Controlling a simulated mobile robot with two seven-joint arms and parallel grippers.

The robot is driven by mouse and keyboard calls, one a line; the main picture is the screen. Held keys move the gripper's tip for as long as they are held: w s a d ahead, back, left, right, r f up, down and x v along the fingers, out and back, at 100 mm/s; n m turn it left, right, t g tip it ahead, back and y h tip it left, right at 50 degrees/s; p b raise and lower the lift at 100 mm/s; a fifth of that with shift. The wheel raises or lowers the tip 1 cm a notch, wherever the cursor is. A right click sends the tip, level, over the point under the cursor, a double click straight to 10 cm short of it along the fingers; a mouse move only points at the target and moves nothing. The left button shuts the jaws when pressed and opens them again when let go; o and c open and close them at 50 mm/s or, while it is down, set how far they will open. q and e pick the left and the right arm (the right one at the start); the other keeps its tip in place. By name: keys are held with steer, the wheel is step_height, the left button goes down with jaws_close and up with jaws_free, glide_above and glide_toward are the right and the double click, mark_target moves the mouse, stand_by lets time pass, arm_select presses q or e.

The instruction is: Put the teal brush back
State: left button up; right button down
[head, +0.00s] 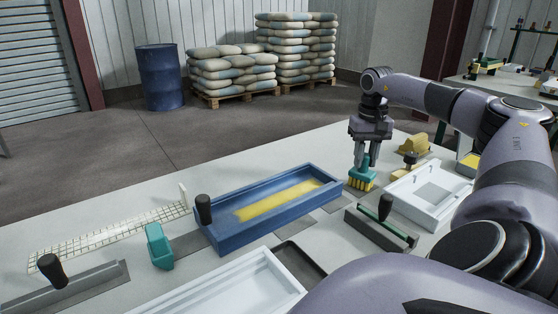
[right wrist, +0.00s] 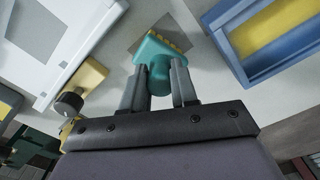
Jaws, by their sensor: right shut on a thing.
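The teal brush (head: 361,171) with yellow bristles is upright, bristles down, just right of the blue mold tray (head: 216,232). My right gripper (head: 366,157) is shut on its handle from above. In the right wrist view the brush (right wrist: 158,62) sits between the two fingers (right wrist: 159,88), with a grey patch (right wrist: 180,38) on the table beneath it. I cannot tell whether the bristles touch the table. My left gripper is not in view.
A yellow block and a knobbed tool (head: 410,160) are close behind. A teal block (head: 159,246), a black-knobbed trowel (head: 52,272) and a white tray (head: 235,290) lie left and in front.

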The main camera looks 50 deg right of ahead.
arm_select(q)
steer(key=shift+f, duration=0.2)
arm_select(e)
steer(key=shift+f, duration=0.2)
steer(key=shift+c, duration=2.4)
jaws_free()
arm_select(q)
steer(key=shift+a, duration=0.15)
arm_select(e)
steer(key=shift+r, duration=0.1)
step_height(320, 180, up, 6)
steer(key=shift+f+p, duration=0.1)
steer(key=shift+p, duration=0.75)
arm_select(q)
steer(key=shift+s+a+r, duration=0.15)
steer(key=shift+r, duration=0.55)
arm_select(e)
steer(key=shift+r, duration=0.6)
